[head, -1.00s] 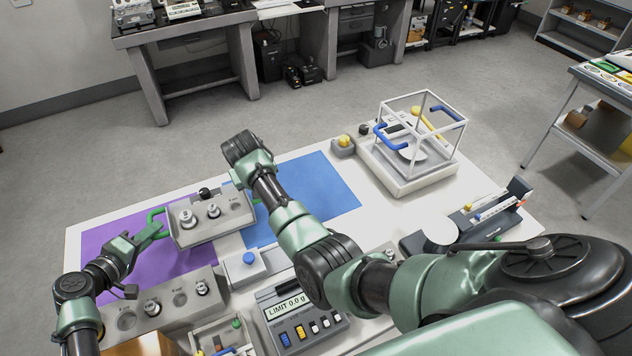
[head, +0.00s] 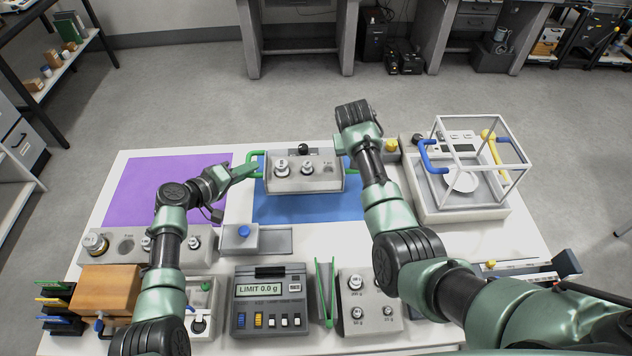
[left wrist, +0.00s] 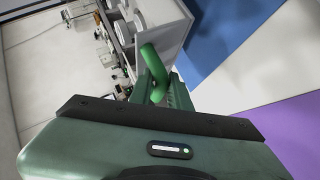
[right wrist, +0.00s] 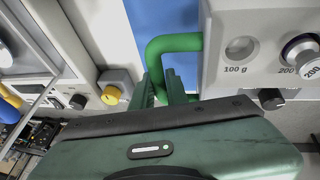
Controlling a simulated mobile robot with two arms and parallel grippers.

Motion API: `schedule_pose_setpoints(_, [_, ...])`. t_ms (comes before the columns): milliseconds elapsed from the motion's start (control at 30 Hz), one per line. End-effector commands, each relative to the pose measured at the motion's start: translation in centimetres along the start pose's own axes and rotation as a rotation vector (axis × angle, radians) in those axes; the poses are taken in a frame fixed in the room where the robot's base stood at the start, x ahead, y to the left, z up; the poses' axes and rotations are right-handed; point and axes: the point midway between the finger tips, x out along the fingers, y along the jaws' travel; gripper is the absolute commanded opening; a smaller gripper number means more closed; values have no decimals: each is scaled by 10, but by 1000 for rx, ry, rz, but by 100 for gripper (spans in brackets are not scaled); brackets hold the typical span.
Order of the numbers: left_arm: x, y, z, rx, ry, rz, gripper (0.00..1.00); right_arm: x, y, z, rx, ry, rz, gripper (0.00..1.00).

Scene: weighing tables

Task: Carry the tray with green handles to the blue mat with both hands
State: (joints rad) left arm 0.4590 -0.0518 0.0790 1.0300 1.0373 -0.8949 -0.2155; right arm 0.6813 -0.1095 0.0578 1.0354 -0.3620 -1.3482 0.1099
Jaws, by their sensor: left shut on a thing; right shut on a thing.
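The grey tray with green handles (head: 303,183) carries several metal weights and is over the blue mat (head: 300,210) in the head view. My left gripper (head: 250,170) is shut on its left green handle (left wrist: 152,68). My right gripper (right wrist: 168,88) is shut on the right green handle (right wrist: 172,43); in the head view my arm partly covers that side. The tray looks level. I cannot tell for sure whether its underside touches the mat.
A purple mat (head: 165,185) lies left of the blue mat. A balance with a framed shield (head: 460,210) stands close on the right. A small box with a blue button (head: 243,234) and the LIMIT display unit (head: 268,305) stand nearer me.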

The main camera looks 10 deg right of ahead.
Motion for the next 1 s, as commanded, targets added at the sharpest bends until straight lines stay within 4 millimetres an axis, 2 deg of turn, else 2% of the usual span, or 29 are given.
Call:
schedule_pose_setpoints(33, [-2,-1,-3,4,6,-4,0,-2,5,-4,6,8,9,0])
schedule_pose_setpoints(467, [0,-6,-1,4,6,-3,0,3,4,-2,6,8,9,0])
schedule_pose_setpoints(1000, [12,-31,11,4,6,-3,0,31,-2,10,6,7,9,0])
